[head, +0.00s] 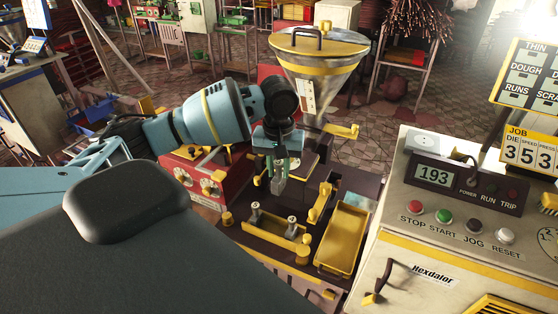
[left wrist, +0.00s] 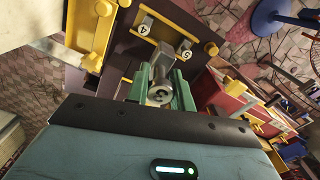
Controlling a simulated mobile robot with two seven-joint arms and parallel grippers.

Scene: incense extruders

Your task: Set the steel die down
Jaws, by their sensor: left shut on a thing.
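My left gripper (head: 279,170) hangs above the dark worktop (head: 232,228), its fingers pointing down. It is shut on the steel die (head: 277,186), a small grey piece. In the left wrist view the green fingers (left wrist: 161,92) clasp the steel die (left wrist: 160,94), whose round end faces the camera. A yellow-railed rack (head: 270,238) stands on the worktop just in front of the gripper, with two grey pieces in it. In the left wrist view, number plates 4 (left wrist: 143,28) and 5 (left wrist: 187,55) show near the die. My right gripper is out of view.
A yellow tray (head: 342,237) lies right of the rack. A steel hopper (head: 316,62) rises behind the gripper. A red box with dials (head: 205,178) stands to its left. A control cabinet (head: 455,220) reading 193 fills the right side.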

